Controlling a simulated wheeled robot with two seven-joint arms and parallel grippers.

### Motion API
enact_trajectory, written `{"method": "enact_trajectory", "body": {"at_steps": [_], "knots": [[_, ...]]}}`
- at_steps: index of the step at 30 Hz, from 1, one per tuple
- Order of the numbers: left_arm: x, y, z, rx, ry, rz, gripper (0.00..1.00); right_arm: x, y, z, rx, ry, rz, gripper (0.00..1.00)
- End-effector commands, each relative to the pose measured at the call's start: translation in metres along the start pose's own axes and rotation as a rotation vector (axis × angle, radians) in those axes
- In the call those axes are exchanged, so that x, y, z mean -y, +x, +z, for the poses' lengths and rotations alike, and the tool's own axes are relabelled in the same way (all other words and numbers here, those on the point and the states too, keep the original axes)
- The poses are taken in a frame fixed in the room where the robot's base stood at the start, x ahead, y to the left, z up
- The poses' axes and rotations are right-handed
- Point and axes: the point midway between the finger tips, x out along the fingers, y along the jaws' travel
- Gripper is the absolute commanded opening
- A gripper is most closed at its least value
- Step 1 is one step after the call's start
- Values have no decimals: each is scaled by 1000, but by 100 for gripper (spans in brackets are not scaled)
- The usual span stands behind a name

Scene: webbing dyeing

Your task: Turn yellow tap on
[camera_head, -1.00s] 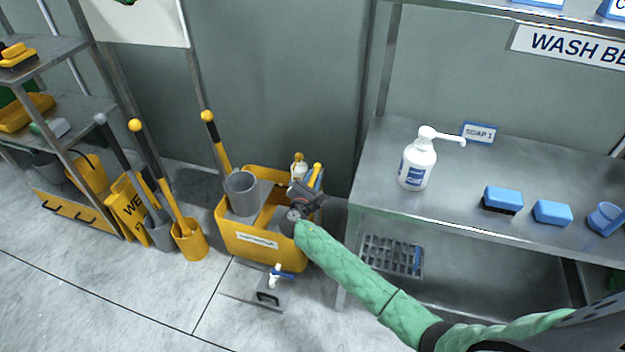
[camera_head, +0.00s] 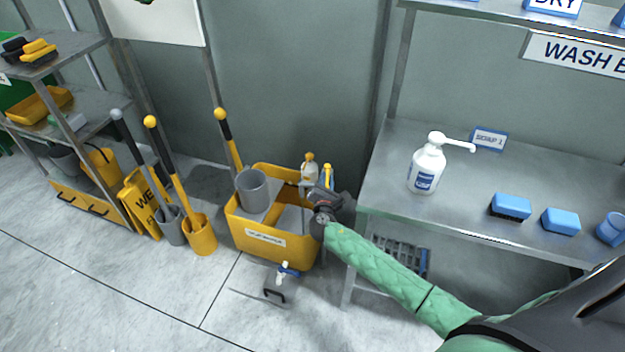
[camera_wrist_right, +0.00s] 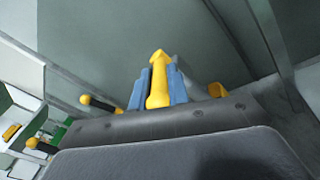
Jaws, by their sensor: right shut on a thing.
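My right gripper (camera_head: 322,182) is over the back right of a yellow bucket (camera_head: 247,238), its arm in a green quilted sleeve. In the right wrist view, its two blue fingers (camera_wrist_right: 156,85) are shut on an upright yellow piece (camera_wrist_right: 158,80) with a pointed top. This yellow piece also shows in the head view (camera_head: 328,176). I cannot tell whether it is a tap handle. A small white tap with a blue handle (camera_head: 286,269) is near the floor in front of the bucket. My left gripper is not in view.
A grey cup (camera_head: 252,188) and a small bottle (camera_head: 309,165) are at the bucket. A steel table (camera_head: 460,185) on the right holds a white soap pump (camera_head: 428,165) and blue brushes (camera_head: 511,205). Mops and shelves stand left. The front floor is mostly clear.

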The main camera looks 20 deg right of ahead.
Motion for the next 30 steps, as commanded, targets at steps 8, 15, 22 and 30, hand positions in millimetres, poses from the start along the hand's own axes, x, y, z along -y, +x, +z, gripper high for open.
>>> {"method": "enact_trajectory", "body": {"at_steps": [8,15,22,30], "knots": [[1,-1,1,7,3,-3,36,7,0,4,-6,0,5,0],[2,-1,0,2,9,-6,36,6,0,4,-6,0,6,37],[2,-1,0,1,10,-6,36,6,0,4,-5,0,6,39],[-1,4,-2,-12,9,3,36,7,-18,2,-7,1,7,39]]}}
